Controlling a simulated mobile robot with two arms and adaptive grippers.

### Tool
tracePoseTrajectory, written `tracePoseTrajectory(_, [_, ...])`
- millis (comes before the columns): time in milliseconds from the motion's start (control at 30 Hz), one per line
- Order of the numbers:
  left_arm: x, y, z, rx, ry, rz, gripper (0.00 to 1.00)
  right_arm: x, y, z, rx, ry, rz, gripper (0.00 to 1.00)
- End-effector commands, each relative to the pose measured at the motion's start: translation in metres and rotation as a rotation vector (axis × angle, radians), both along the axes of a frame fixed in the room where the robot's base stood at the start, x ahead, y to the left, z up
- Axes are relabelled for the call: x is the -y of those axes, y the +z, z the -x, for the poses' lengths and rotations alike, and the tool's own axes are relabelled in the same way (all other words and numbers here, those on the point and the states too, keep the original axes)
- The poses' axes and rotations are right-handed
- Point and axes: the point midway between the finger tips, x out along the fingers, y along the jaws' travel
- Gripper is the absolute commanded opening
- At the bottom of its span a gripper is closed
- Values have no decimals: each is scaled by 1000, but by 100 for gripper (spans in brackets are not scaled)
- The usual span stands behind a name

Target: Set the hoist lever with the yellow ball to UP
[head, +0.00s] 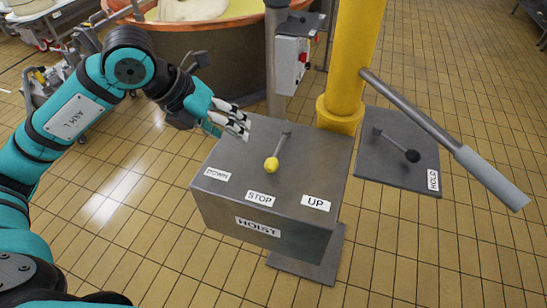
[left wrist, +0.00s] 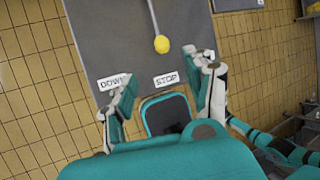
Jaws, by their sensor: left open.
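The hoist lever (head: 280,148) is a thin grey rod with a yellow ball (head: 271,164) on its end. It lies over the top of the grey HOIST box (head: 300,165), pointing towards the STOP label (head: 260,198). The DOWN label (head: 217,174) is left of it and the UP label (head: 316,203) right. My left gripper (head: 238,124) is open and empty above the box's left edge, left of the lever and apart from it. In the left wrist view the yellow ball (left wrist: 162,44) shows beyond the open fingers, untouched. My right gripper is not in view.
A yellow post (head: 355,60) stands behind the box, with a long grey-handled bar (head: 490,178) angling out to the right. A second plate with a black-ball lever (head: 412,156) and a HOLD label sits right. A copper vat (head: 215,55) stands behind. Tiled floor is open in front.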

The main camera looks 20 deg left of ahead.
Motion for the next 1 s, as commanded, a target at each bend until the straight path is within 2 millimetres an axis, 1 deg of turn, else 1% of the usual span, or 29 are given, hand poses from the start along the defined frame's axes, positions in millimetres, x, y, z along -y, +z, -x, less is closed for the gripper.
tracePoseTrajectory(167, [13,-24,-9,-7,-7,5,53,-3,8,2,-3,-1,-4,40])
tracePoseTrajectory(367, [31,-61,-25,-7,-7,7,53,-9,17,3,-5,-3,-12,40])
tracePoseTrajectory(500, [43,-87,-37,-7,-6,7,53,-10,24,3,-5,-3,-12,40])
tracePoseTrajectory(700, [57,-119,-50,-4,-8,6,53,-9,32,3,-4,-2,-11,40])
tracePoseTrajectory(833, [63,-133,-57,-4,-7,7,53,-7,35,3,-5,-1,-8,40])
tracePoseTrajectory(1000, [66,-141,-60,-2,-7,6,53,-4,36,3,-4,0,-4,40])
